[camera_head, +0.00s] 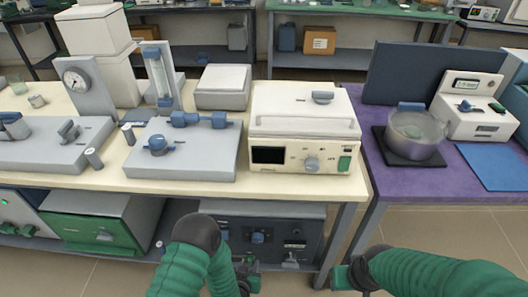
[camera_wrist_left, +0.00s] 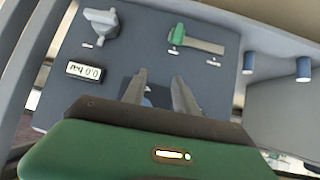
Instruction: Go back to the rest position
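My left gripper (camera_head: 248,275) is low in front of the cream table, near the lower shelf, partly hidden by my green left arm. In the left wrist view its two grey fingers (camera_wrist_left: 158,82) are apart with nothing held between them. They point toward the dark grey front panel of a device (camera_wrist_left: 140,50) with a display, a grey knob and a green-ended handle. My right gripper (camera_head: 346,277) is low at the bottom, in front of the gap between the tables. Its fingers are too small and dark to read.
A cream muffle furnace (camera_head: 303,130) with its white lid down stands at the table's right end. A dark device (camera_head: 262,235) sits on the shelf below. The purple table (camera_head: 395,182) bears a glass bowl (camera_head: 414,133) and a white instrument (camera_head: 471,107). Floor shows between the tables.

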